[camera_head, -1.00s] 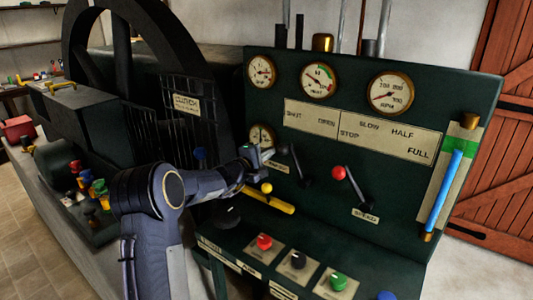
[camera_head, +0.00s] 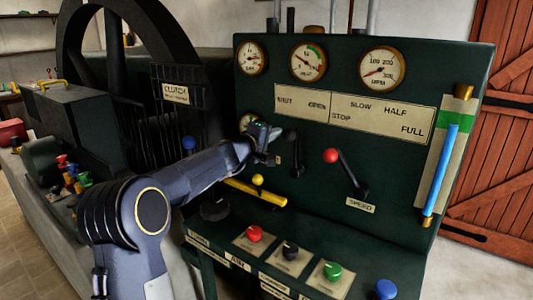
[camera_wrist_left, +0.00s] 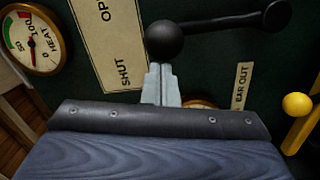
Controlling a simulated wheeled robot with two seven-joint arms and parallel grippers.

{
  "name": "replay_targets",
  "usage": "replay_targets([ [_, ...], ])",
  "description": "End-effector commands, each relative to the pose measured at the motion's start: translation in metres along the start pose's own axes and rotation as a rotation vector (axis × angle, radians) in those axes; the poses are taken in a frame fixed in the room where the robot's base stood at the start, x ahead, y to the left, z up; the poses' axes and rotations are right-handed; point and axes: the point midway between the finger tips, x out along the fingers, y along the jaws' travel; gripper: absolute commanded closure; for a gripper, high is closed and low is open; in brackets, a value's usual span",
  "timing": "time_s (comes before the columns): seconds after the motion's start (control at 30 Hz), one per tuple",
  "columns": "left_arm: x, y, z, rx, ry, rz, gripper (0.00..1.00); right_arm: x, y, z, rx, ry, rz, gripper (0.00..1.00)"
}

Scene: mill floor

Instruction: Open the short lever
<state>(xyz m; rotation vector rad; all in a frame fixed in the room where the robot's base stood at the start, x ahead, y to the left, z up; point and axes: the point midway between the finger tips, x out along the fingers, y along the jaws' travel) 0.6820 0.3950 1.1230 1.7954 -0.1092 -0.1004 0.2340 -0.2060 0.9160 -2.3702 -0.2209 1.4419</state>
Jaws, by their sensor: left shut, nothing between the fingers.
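The short lever (camera_head: 296,160) is black with a black ball knob and stands on the green panel, below the plate reading SHUT and OPEN (camera_head: 302,104). In the left wrist view its ball (camera_wrist_left: 165,40) is at the top centre, near the word SHUT, and its arm runs right to the pivot. My left gripper (camera_head: 276,159) is just left of the lever in the head view. In the left wrist view its closed grey fingers (camera_wrist_left: 160,72) point at the ball with their tips right by it; I cannot tell whether they touch. My right gripper is out of view.
A longer red-knobbed lever (camera_head: 348,175) marked SPEED is to the right. A yellow handle (camera_head: 256,193) with a yellow ball lies below my left arm. Red (camera_head: 254,234), black and green knobs line the sloping desk. Gauges (camera_head: 382,69) sit above.

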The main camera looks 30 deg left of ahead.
Motion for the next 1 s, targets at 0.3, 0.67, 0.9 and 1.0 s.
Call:
replay_targets([
  [0.3, 0.002, 0.009, 0.043, 0.268, -0.003, -0.011, 1.00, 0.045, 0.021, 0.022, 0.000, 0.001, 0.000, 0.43],
  [0.67, 0.004, 0.015, 0.070, 0.454, -0.002, -0.024, 1.00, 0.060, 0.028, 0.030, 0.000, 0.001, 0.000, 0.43],
  [0.9, 0.004, 0.016, 0.076, 0.496, -0.003, -0.027, 1.00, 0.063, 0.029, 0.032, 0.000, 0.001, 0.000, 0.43],
  [1.0, 0.004, 0.016, 0.077, 0.499, -0.004, -0.028, 1.00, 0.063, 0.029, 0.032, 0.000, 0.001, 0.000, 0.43],
])
